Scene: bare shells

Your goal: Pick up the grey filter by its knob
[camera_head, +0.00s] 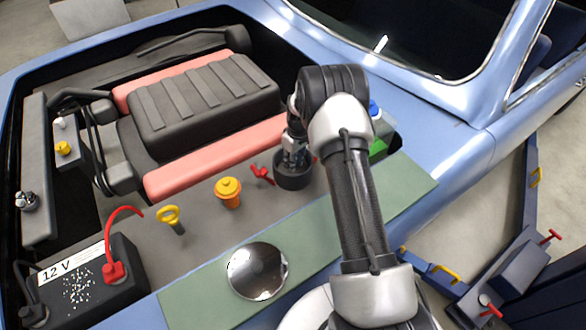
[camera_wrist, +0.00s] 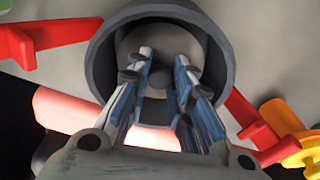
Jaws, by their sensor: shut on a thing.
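The grey filter shows in the wrist view as a light grey round face (camera_wrist: 150,42) inside a dark grey round housing (camera_wrist: 222,62). The housing also shows in the head view (camera_head: 293,182), standing upright on the grey engine-bay panel. My gripper (camera_wrist: 160,75) reaches down inside the housing, its fingers on either side of a small dark knob (camera_wrist: 158,80), and is shut on it. In the head view my gripper (camera_head: 293,158) points down into the housing, whose inside is mostly hidden. I cannot tell whether the filter is lifted at all.
Red latches (camera_head: 262,174) stick out beside the housing. An orange cap (camera_head: 228,192), a yellow dipstick handle (camera_head: 170,218) and a 12 V battery (camera_head: 85,280) lie to the left. A shiny round bowl (camera_head: 257,270) lies on the green mat (camera_head: 205,297). Blue and green items (camera_head: 376,125) stand behind my arm.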

